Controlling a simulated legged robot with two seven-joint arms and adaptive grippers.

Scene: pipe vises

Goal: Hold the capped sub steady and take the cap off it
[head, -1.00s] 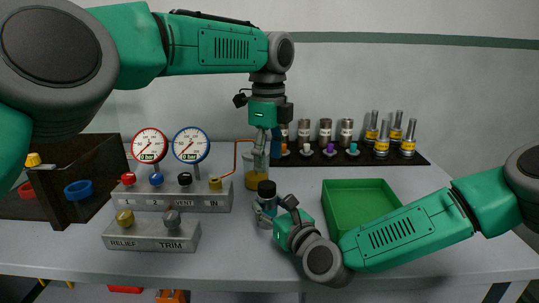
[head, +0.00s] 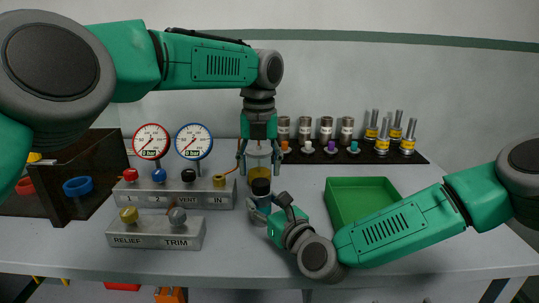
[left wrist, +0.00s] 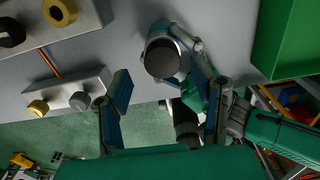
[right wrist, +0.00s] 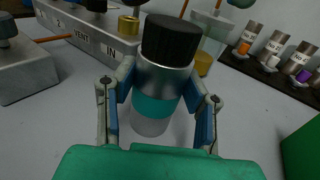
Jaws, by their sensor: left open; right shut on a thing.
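The capped sub is a silver cylinder with a teal band (right wrist: 160,100) and a black cap (right wrist: 169,40) on top. It stands upright, the cap still on. My right gripper (right wrist: 158,95) is shut on the sub's body below the cap, one finger on each side. In the head view the black cap (head: 261,187) shows just above my right gripper (head: 263,208). My left gripper (head: 259,165) points down above the cap with its fingers spread, empty. In the left wrist view the cap (left wrist: 163,57) lies beyond the open fingers, apart from them.
A valve block with gauges (head: 190,196) and a relief/trim block (head: 155,236) stand to the left. A jar with yellow liquid (head: 260,172) is behind the sub. A green tray (head: 362,190) is to the right. A black rack (head: 400,158) holds several cylinders at the back.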

